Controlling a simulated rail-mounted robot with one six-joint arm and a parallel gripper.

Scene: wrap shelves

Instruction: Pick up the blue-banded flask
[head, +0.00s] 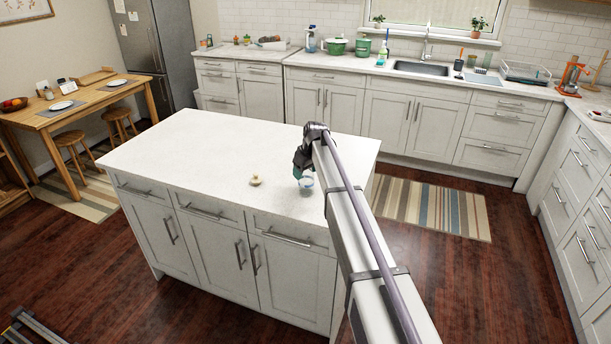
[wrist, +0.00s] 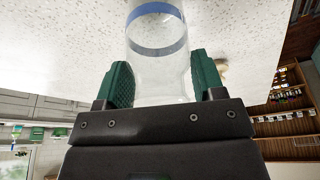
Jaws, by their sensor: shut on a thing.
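The blue-banded flask (wrist: 158,50) is clear glass with a blue band around it. In the wrist view it stands between the two green finger pads of my gripper (wrist: 163,82), which is shut on it. In the head view my gripper (head: 303,172) is over the front right part of the white island top, and the flask (head: 306,183) shows small and bluish below it. My arm hides part of the area to the right. I cannot tell whether the flask touches the island top.
A small beige, knobbed object (head: 255,180) sits on the island top (head: 200,150), left of my gripper. The rest of the visible top is clear. Back counters hold a sink (head: 420,68), green pots (head: 337,46) and bottles. A wooden table (head: 75,105) stands at the left.

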